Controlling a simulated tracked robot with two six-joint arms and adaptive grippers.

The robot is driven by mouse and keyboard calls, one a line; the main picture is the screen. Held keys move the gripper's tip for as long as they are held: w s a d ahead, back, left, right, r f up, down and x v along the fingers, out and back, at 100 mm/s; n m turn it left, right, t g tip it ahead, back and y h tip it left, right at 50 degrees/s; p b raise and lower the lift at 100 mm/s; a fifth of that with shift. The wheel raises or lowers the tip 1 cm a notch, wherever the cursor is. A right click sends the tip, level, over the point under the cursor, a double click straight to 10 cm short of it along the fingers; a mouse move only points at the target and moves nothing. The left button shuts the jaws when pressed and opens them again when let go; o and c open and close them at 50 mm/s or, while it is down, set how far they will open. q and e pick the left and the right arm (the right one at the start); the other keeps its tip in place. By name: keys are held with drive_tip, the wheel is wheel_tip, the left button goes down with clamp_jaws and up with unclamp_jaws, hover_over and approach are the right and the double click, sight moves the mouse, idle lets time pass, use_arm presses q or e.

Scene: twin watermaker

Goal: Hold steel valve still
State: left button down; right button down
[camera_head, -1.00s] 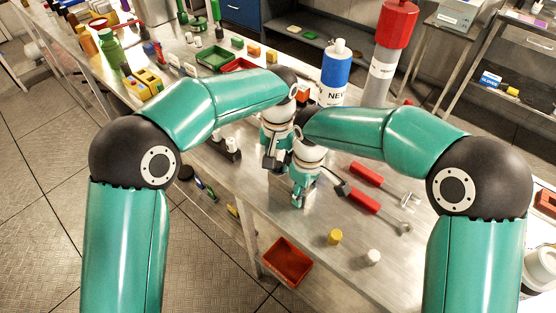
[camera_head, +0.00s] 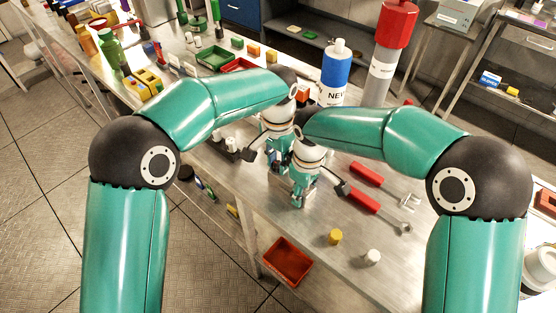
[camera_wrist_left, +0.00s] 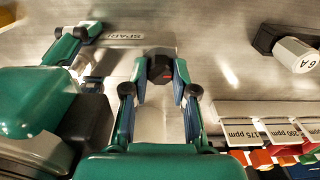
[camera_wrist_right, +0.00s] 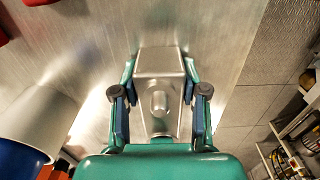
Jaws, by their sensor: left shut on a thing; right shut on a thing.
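A steel valve (camera_wrist_right: 158,62), a blocky metal body with a rounded stub, sits between the fingers of my right gripper (camera_wrist_right: 159,92) in the right wrist view. The fingers are shut on its sides. In the head view my right gripper (camera_head: 299,200) is low over the bench's near edge. My left gripper (camera_head: 277,172) is just behind it. In the left wrist view my left gripper (camera_wrist_left: 160,85) is shut on a dark faceted knob (camera_wrist_left: 159,68) with a red mark. Whether the knob belongs to the valve cannot be told.
Red-handled tools (camera_head: 364,200) lie right of the grippers. A yellow cap (camera_head: 335,237) and a white cap (camera_head: 372,257) are nearer. A blue-and-white bottle (camera_head: 334,75) stands behind. A red bin (camera_head: 287,262) is below the bench edge.

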idle(0.3)
use_arm(q)
drive_tip(key=c, duration=1.2)
unclamp_jaws()
wheel_tip(320, 180, up, 12)
use_arm(e)
drive_tip(key=c, duration=0.5)
unclamp_jaws()
drive_tip(key=shift+r, duration=0.1)
